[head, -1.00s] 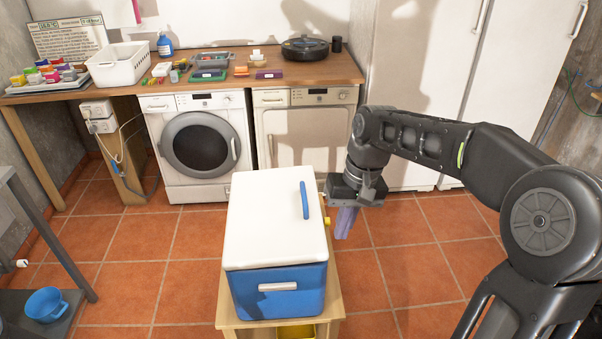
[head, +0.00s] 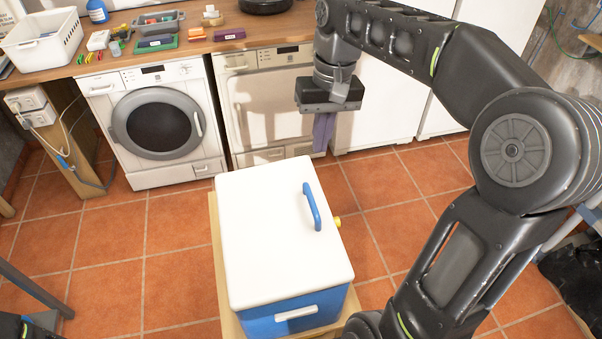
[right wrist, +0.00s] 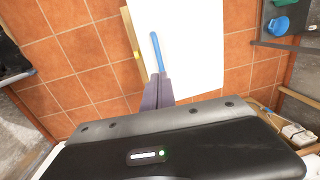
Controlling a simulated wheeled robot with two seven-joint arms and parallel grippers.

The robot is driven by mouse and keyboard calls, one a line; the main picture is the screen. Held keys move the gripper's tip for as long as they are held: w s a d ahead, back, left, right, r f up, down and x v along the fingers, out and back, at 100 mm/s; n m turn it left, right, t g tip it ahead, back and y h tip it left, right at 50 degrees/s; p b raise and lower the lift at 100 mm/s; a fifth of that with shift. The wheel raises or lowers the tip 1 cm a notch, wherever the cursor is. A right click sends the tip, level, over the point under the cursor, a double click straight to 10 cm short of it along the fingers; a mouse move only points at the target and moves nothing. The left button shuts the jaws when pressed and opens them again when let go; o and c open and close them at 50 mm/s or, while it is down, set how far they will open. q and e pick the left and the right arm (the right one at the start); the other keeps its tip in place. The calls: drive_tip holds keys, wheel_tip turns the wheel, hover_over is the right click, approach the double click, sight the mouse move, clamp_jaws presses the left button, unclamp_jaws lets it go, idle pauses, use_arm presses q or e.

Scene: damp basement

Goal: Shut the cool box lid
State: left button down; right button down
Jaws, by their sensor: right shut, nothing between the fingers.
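The cool box has a white lid (head: 265,225) with a blue handle (head: 312,207) and a blue body (head: 275,323). The lid lies flat over the body in the head view, with no gap that I can see. The lid (right wrist: 197,50) and handle (right wrist: 157,50) also show in the right wrist view. My right gripper (head: 323,135) is shut and empty, behind and above the box's far right corner, apart from the lid. Its purple-grey fingers (right wrist: 158,92) show in the right wrist view, overlapping the handle's near end in the picture. My left gripper is not in view.
The box stands on a low wooden stand (head: 218,235). Behind it are a washing machine (head: 155,125) and a second white appliance (head: 270,110) under a wooden worktop (head: 200,48) holding small items.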

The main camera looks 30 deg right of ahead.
drive_tip(key=b, duration=0.6)
approach(311, 199)
drive_tip(key=f, duration=0.6)
drive_tip(key=shift+a+p, duration=0.35)
drive_tip(key=shift+p, duration=0.05)
drive_tip(key=shift+f, duration=0.1)
drive_tip(key=shift+s+d+f+b, duration=0.1)
drive_tip(key=shift+d+f+b, duration=0.1)
drive_tip(key=shift+f+b, duration=0.3)
drive_tip(key=shift+d+f+b, duration=0.2)
drive_tip(key=shift+f+b, duration=0.15)
drive_tip(key=shift+f, duration=0.25)
drive_tip(key=shift+d+r, duration=0.1)
drive_tip(key=shift+r, duration=0.1)
